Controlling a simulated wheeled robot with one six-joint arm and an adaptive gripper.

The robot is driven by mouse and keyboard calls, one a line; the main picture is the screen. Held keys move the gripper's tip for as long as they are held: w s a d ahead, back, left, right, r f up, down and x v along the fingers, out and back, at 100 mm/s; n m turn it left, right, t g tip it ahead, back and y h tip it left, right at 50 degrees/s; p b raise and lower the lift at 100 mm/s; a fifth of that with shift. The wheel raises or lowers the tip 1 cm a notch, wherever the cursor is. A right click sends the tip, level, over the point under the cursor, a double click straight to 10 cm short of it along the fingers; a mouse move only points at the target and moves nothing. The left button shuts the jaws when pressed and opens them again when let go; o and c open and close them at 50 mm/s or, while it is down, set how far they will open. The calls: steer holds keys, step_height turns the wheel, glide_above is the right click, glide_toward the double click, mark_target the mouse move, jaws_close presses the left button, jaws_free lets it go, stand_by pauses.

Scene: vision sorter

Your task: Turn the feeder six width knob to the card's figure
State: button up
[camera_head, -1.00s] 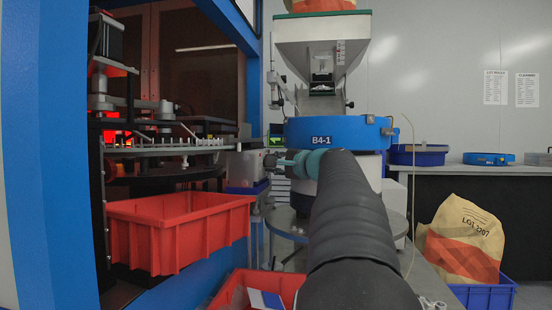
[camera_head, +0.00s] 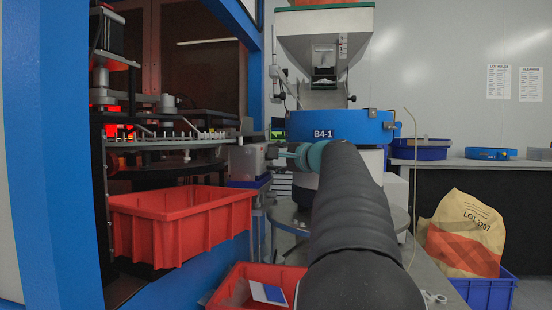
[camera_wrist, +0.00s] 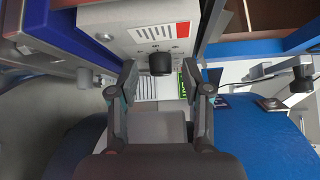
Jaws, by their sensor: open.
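A black round knob (camera_wrist: 161,62) sticks out of a pale grey box (camera_wrist: 120,32) in the wrist view. It lies between and slightly beyond the fingertips of my gripper (camera_wrist: 158,80), which is open and empty. I cannot see the knob's setting. A smaller knob (camera_wrist: 85,77) shows at the left. A red-and-white label (camera_wrist: 160,33) is on the box. A lined white sheet (camera_wrist: 145,88) and a green display (camera_wrist: 185,84) show behind the fingers; I cannot read a figure. In the head view, my gripper reaches the grey box (camera_head: 247,160), largely hidden by my arm.
A blue bowl marked B4-1 (camera_head: 300,125) stands just above my wrist, under a hopper (camera_head: 290,45). A red bin (camera_head: 180,235) hangs at the left, and another red bin (camera_head: 228,290) stands below. A paper sack (camera_head: 465,240) sits in a blue crate at the right.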

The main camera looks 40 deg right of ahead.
steer(key=s, duration=1.2)
steer(key=shift+a+r, duration=0.2)
steer(key=shift+r, duration=0.15)
